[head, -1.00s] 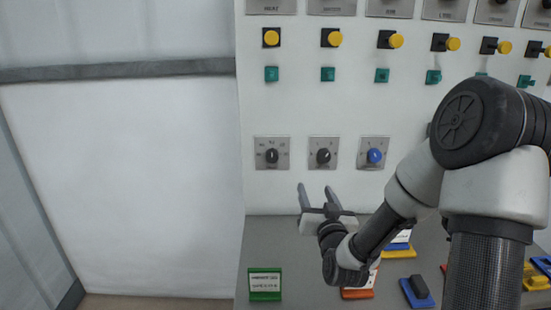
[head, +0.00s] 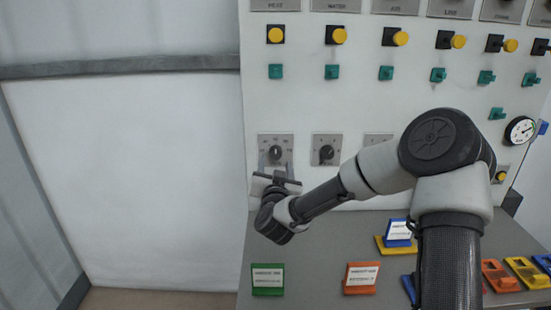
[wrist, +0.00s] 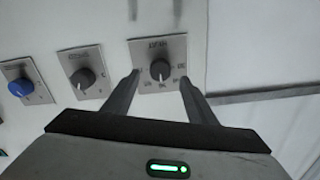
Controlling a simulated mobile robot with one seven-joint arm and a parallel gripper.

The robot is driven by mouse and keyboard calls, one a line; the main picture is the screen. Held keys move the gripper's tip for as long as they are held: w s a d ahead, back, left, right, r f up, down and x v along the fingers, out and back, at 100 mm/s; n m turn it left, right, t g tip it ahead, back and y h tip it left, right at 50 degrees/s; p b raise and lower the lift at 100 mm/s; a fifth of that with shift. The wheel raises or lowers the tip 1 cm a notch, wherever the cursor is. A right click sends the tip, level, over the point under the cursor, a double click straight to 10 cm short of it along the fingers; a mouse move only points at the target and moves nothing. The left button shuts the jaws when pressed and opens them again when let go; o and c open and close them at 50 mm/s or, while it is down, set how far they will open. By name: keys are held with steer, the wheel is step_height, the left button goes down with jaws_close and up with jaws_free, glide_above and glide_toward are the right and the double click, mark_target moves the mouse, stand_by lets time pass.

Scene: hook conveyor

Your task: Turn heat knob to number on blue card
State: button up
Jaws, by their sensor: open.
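The leftmost black rotary knob (head: 275,153) sits on a square metal plate low on the white panel. My gripper (head: 275,175) is open in front of this knob. In the wrist view, the open fingers (wrist: 159,80) stand either side of the black knob (wrist: 160,69), and I see no clear contact. The blue card stand (head: 397,230) holds a white card on the desk at the right; its number is unreadable.
A second black knob (head: 326,152) is beside it; a third plate (head: 378,139) is partly hidden by my arm. A blue knob (wrist: 20,87) shows in the wrist view. Green (head: 267,279) and orange (head: 361,279) card stands are on the desk. Yellow and green buttons are above.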

mark_target(276, 155)
steer(key=shift+w+d, duration=0.15)
steer(key=shift+w, duration=2.55)
steer(key=c, duration=1.1)
steer(key=shift+o, duration=0.2)
steer(key=shift+b, duration=0.5)
steer(key=n+b, duration=0.2)
steer(key=shift+n, duration=0.4)
steer(key=n+b, duration=0.2)
steer(key=n, duration=0.4)
steer(key=shift+f, duration=0.1)
steer(key=shift+d+b, duration=0.1)
steer(key=shift+b, duration=0.2)
